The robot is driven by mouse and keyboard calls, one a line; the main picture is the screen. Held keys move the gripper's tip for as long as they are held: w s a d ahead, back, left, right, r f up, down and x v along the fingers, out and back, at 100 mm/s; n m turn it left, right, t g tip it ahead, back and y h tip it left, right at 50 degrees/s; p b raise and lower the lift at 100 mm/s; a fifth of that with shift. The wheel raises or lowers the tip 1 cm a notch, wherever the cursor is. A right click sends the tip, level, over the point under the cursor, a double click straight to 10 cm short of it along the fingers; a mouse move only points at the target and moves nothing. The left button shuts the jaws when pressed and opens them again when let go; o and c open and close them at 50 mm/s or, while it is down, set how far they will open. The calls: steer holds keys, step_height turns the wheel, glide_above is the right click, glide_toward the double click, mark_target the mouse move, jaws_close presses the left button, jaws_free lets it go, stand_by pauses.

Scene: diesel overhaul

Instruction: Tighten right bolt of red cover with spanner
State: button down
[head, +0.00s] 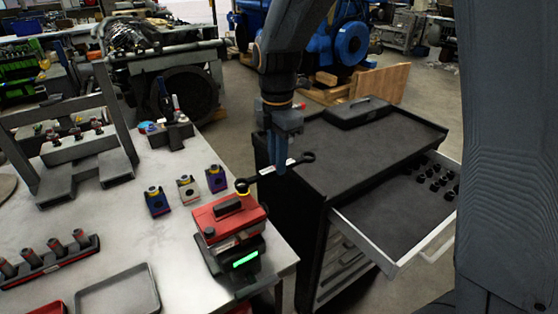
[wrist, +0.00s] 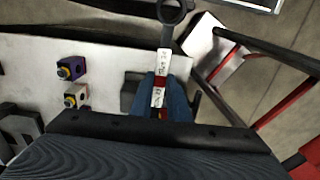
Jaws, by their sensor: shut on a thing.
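The red cover (head: 222,222) sits on a dark base with a lit green strip at the near right corner of the workbench. It has a black handle on top. A bolt head (head: 209,232) shows on its left side. My gripper (head: 278,168) is shut on the spanner (head: 264,172), behind and right of the cover. In the wrist view the spanner (wrist: 159,92) lies between the blue fingers, one ring end at the top.
Purple, white and blue blocks (head: 187,189) stand behind the cover on the bench (head: 120,225). A tray (head: 118,292) lies at the front. The black tool cabinet (head: 352,150) is at right, with a case on top and an open drawer (head: 385,212) holding several black pieces.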

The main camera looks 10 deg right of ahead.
steer(key=shift+f+b, duration=0.35)
steer(key=shift+f, duration=0.5)
steer(key=shift+s+d+m, duration=0.1)
steer(key=shift+s+m, duration=0.2)
steer(key=s+m, duration=0.2)
steer(key=m, duration=0.1)
steer(key=shift+s+d+p, duration=0.15)
steer(key=shift+d+p, duration=0.2)
steer(key=shift+s+m, duration=1.5)
steer(key=shift+m, duration=0.2)
